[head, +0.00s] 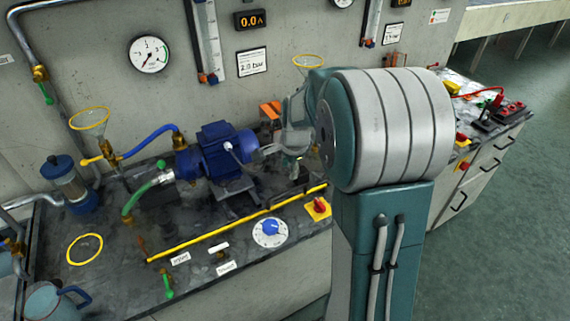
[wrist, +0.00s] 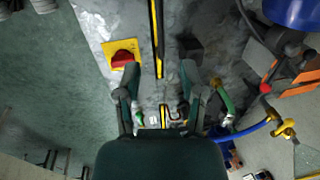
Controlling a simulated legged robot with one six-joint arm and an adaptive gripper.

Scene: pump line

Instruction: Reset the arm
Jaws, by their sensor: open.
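My gripper (wrist: 157,82) is open and empty in the wrist view. Its two dark fingers stand apart over the grey bench top, with a yellow strip running up between and beyond them. A red rotary switch on a yellow plate (wrist: 122,56) lies just beyond the left finger. In the head view, my grey and teal arm fills the middle right and hides most of the gripper. The red switch (head: 317,208) shows there to the left of my arm. I cannot tell from the head view how high the gripper is above the bench.
The bench (head: 205,285) carries a blue motor pump (head: 215,150), blue and green hoses, a yellow bar (head: 235,223) and a blue dial (head: 269,231). A pressure gauge (head: 149,54) hangs on the wall behind. A drawer cabinet (head: 475,180) stands right; green floor (head: 520,230) there is clear.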

